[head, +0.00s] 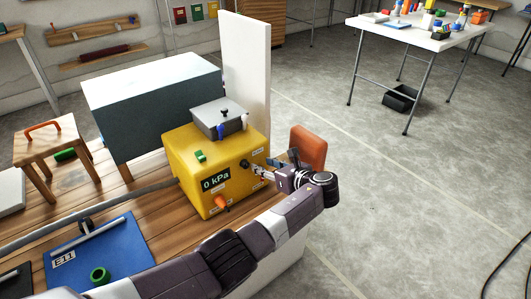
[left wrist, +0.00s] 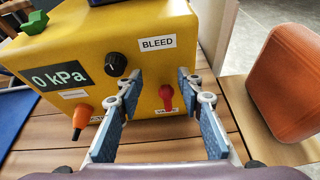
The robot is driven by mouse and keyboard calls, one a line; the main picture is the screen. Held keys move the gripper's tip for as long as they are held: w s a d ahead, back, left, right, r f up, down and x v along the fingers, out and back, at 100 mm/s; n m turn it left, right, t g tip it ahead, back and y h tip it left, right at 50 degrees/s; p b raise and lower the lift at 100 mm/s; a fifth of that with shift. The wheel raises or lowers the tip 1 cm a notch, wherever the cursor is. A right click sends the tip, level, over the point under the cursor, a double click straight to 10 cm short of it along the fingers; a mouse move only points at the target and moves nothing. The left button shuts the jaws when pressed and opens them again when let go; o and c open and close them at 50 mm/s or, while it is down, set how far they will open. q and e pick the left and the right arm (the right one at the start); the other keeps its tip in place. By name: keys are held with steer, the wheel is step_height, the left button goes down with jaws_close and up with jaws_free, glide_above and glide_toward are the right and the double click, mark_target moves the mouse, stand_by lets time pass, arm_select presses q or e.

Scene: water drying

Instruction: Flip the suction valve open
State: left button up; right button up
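The yellow pump box (head: 200,170) stands on the wooden bench with its display reading 0 kPa. It fills the upper left of the left wrist view (left wrist: 60,60). A small red lever (left wrist: 167,96) sits low on its front face, below the BLEED label (left wrist: 157,43). A partly hidden label lies under the lever. My left gripper (head: 266,168) is at the box's front right. In the left wrist view its blue-padded fingers (left wrist: 160,84) are spread apart, one on each side of the red lever, with nothing held. Contact cannot be told. My right gripper is out of view.
A black knob (left wrist: 117,64) and an orange plug (left wrist: 80,117) are on the same face, left of the fingers. An orange-brown block (head: 308,147) stands close right of my gripper. A grey box (head: 217,118) sits on top of the pump box.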

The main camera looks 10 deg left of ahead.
arm_select(q)
step_height(320, 180, up, 7)
steer(key=shift+d+f, duration=0.1)
steer(key=shift+f, duration=0.1)
stand_by(0.5)
